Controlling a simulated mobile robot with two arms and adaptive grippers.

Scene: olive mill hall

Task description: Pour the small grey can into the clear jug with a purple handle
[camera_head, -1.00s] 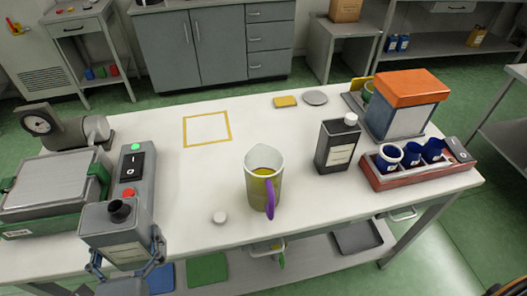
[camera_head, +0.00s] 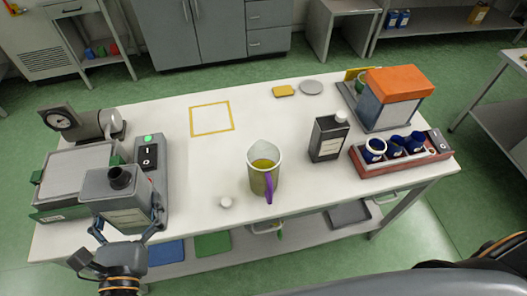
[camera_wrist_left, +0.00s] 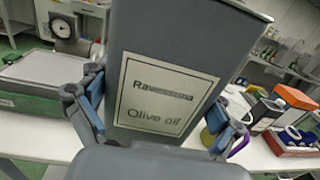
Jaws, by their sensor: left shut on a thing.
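The grey can (camera_head: 118,205) has a dark open spout and a pale label; in the left wrist view the can (camera_wrist_left: 205,50) reads "Olive oil". My left gripper (camera_head: 127,232) is shut on it, one finger on each side, and holds it about upright at the table's front left. The clear jug (camera_head: 264,176) stands upright mid-table, right of the can and apart from it, with yellow-green liquid inside. Its purple handle (camera_head: 269,188) faces the front. In the wrist view the jug is partly hidden behind the can and finger. My right gripper is out of view.
A white cap (camera_head: 226,202) lies left of the jug. A dark capped can (camera_head: 329,140) and a red tray (camera_head: 405,163) with blue cups stand to the right. A yellow-outlined square (camera_head: 211,134) is empty.

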